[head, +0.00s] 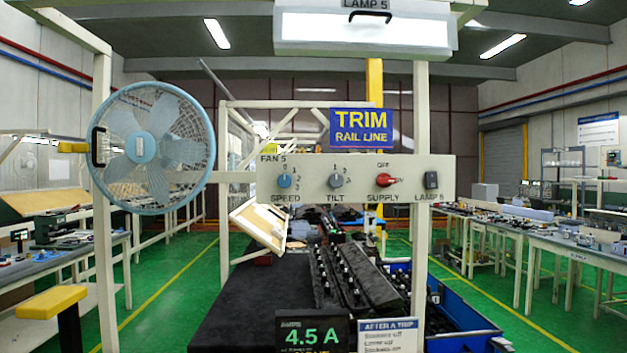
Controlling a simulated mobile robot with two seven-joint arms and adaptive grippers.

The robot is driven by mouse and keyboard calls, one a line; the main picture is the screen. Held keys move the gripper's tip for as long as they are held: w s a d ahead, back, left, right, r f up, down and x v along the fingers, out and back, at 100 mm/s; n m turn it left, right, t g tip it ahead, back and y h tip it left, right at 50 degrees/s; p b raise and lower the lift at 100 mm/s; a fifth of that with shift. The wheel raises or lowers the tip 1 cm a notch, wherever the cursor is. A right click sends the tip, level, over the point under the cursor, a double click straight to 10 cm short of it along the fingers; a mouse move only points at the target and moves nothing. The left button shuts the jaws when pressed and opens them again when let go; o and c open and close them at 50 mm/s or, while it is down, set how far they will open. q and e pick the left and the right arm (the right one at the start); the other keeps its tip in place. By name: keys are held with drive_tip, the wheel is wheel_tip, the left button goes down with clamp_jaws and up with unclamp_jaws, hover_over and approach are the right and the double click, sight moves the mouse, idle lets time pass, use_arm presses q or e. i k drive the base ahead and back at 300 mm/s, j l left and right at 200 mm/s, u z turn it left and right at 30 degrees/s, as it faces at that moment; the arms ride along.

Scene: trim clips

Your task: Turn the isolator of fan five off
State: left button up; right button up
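The beige panel (238,188) labelled "FAN 5" stands in front of me in the head view. The isolator is a red rotary knob (384,180) above the word "SUPPLY", with "OFF" printed above it and what looks like "ON" at its right. Its handle appears to point right, toward that mark. On the same panel are a blue "SPEED" knob (285,181), a grey "TILT" knob (335,181) and a dark lamp switch (431,180). The blue fan (152,148) is at the left of the panel. Neither gripper is in view.
A display (312,334) reads 4.5 A below the panel, beside an "AFTER A TRIP" card (387,336). Lamp 5 (364,33) hangs above. Posts flank the panel. A yellow-topped stool (52,302) stands lower left. The space before the panel looks clear.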

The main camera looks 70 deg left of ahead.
sight(384, 180)
drive_tip(key=u, duration=2.15)
drive_tip(key=i+l+u, duration=0.1)
drive_tip(key=l, duration=0.6)
drive_tip(key=i+l+u, duration=0.15)
drive_tip(key=l, duration=0.55)
drive_tip(key=i+l+u, duration=0.1)
drive_tip(key=l, duration=0.65)
